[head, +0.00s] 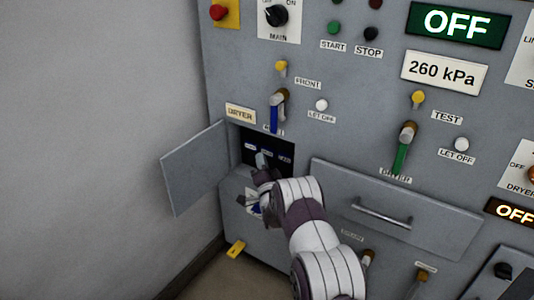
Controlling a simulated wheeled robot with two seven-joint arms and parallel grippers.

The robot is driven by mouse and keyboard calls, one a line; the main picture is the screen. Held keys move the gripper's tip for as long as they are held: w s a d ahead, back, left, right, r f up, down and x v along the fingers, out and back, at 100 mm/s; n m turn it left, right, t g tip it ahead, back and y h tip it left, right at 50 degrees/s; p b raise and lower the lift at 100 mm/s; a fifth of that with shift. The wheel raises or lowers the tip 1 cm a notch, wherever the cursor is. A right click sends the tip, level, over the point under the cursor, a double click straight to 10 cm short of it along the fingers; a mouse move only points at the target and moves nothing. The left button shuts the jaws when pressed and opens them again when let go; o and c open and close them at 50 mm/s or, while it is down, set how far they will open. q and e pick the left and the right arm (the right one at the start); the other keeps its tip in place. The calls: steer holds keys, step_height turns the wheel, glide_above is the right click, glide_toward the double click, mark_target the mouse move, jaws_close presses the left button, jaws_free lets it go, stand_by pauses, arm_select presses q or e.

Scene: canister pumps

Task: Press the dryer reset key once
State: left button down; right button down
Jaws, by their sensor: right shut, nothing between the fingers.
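Inside is a dark key panel (288,150) with a few small white labels, too small to read surely. I cannot tell which key is the dryer reset key; part of the key panel is hidden. My right gripper (262,160) is shut and empty, its tips at the recess in front of the labels. I cannot tell whether they touch a key. My left gripper is not in view.
A drawer front (430,225) with a bar handle lies right of my arm. A blue lever (274,118) is above the recess, a green lever (401,155) to the right. A yellow tag (236,250) is below. The wall at left is bare.

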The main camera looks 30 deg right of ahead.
stand_by(0.8)
steer(key=shift+w+d+b, duration=0.25)
steer(key=shift+d+b, duration=0.15)
steer(key=shift+w+d+b, duration=0.25)
steer(key=shift+d+b, duration=0.15)
stand_by(0.7)
steer(key=shift+s+a, duration=0.1)
steer(key=shift+s+a+r, duration=0.1)
steer(key=shift+a, duration=0.1)
steer(key=shift+s+a+p, duration=0.3)
steer(key=shift+a+p, duration=0.1)
steer(key=shift+a, duration=0.1)
